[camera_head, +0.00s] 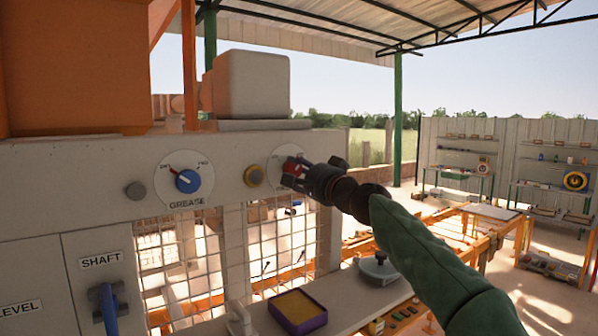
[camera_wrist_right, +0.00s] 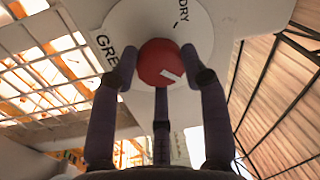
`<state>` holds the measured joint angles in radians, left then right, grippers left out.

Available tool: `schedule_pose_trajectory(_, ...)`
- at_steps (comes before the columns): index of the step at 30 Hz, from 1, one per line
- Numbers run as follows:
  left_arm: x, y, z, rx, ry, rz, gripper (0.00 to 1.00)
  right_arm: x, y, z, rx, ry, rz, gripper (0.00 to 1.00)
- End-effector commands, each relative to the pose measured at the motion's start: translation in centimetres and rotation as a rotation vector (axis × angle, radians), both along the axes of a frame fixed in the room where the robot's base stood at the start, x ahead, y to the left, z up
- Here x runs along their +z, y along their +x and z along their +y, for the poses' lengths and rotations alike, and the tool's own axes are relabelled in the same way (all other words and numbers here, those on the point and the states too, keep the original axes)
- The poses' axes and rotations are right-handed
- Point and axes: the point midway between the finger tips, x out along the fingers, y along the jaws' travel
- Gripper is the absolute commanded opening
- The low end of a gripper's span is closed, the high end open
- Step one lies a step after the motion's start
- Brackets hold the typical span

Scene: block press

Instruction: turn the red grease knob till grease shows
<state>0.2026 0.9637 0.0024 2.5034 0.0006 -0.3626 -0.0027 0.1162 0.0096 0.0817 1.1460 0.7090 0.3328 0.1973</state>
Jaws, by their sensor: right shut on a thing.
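The red grease knob (camera_head: 291,167) sits on a round white dial on the grey panel, mostly hidden behind my right gripper (camera_head: 312,177) in the head view. In the right wrist view the red knob (camera_wrist_right: 160,62) is round with a white mark at its lower right. My right gripper (camera_wrist_right: 160,72) has its dark fingers closed around the knob, one on each side and one below. Part of the dial's lettering shows, "GRE" at left and "DRY" at upper right. My left gripper is not in view.
A blue lever (camera_head: 106,306) stands under SHAFT. A purple tray (camera_head: 297,312) with yellow content lies on the ledge below.

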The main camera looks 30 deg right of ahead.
Motion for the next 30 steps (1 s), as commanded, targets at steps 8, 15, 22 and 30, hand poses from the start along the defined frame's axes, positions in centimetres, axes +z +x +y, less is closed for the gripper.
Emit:
schedule_pose_trajectory(8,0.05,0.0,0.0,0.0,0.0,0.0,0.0,0.09,-0.02,0.0,0.0,0.013,-0.001,0.13)
schedule_pose_trajectory(15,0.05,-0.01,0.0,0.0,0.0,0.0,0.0,0.1,-0.02,-0.01,-0.001,0.012,-0.001,0.54)
schedule_pose_trajectory(22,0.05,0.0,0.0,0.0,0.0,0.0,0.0,0.07,-0.02,-0.01,-0.001,0.011,0.0,0.69)
schedule_pose_trajectory(30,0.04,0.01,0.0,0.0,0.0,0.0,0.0,0.01,-0.38,-0.06,-0.001,0.011,0.0,0.69)
